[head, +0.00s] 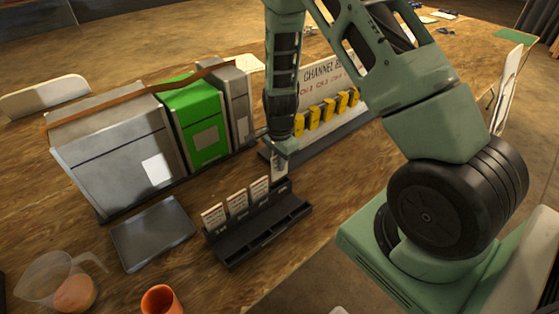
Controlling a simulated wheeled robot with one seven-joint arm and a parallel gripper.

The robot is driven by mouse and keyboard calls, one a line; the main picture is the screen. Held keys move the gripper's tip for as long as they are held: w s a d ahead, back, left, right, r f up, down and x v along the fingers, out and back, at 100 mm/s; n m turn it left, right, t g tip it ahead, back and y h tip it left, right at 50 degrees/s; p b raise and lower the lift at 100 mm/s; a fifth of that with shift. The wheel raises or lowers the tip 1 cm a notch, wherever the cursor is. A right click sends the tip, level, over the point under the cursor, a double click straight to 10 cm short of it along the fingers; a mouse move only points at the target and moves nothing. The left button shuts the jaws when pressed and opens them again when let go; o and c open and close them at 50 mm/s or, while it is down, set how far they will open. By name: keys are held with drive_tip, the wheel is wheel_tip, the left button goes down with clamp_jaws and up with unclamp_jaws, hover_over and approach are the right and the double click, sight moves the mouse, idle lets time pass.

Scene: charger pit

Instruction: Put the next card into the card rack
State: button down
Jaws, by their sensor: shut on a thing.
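The dark card rack (262,238) stands on the wooden table in the lower middle of the head view. Several white cards with dark print stand upright in its slots, such as the left card (213,218) and the middle card (237,203). My gripper (280,152) points down above the far right end of the rack. It is shut on a white card (279,165), which hangs upright at that end. I cannot tell whether the card's lower edge is inside a slot. My arm covers part of the view behind the gripper.
A green box (197,110) and grey boxes (115,140) stand behind left. A sign board (325,75) with several yellow pieces (328,112) stands behind the gripper. A grey tray (153,233), a clear jug (60,280) and an orange cup (162,301) are front left.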

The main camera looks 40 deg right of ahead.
sight(280, 177)
drive_tip(key=shift+f+b, duration=1.5)
drive_tip(key=shift+f, duration=0.8)
drive_tip(key=c, duration=1.5)
unclamp_jaws()
drive_tip(key=shift+r, duration=0.1)
wheel_tip(280, 177, up, 17)
drive_tip(key=shift+r+b, duration=0.1)
drive_tip(key=shift+b, duration=0.45)
